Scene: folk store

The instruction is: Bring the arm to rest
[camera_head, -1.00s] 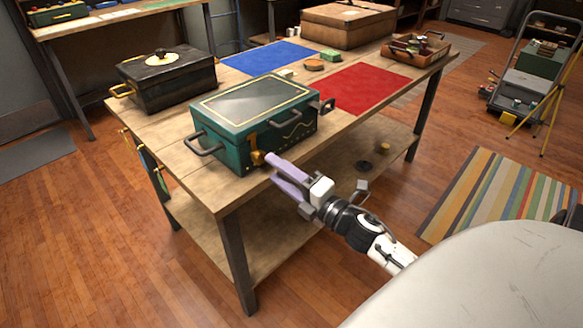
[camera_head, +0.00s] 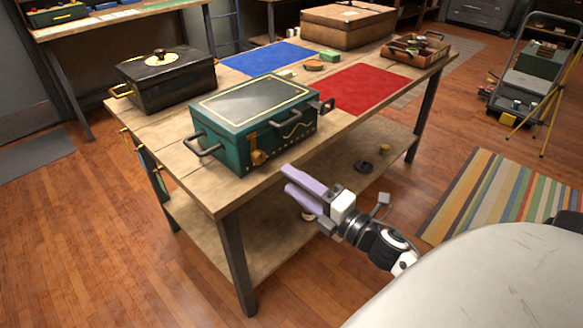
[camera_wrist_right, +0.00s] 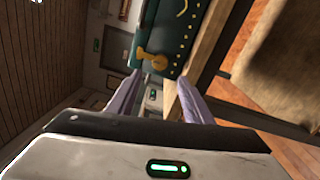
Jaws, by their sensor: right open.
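My right gripper (camera_head: 288,180) is in front of the near long edge of the wooden table (camera_head: 225,190), apart from it. Its two lilac fingers are open and hold nothing. In the right wrist view the fingers (camera_wrist_right: 157,98) stand apart, with the table edge and the teal box (camera_wrist_right: 170,40) beyond them. The teal box (camera_head: 235,128) sits shut on the table's near corner, with a dark lid panel, dark handles and a brass latch (camera_head: 257,157). The gripper is to the right of and nearer than the latch, not touching it. My left gripper is not in view.
A black box (camera_head: 165,85) stands behind the teal one. A blue mat (camera_head: 262,58), a red mat (camera_head: 368,90), a brown case (camera_head: 345,25) and a wooden tray (camera_head: 415,58) are farther back. A lower shelf (camera_head: 270,240) lies under the tabletop. Striped rug (camera_head: 500,195) at right.

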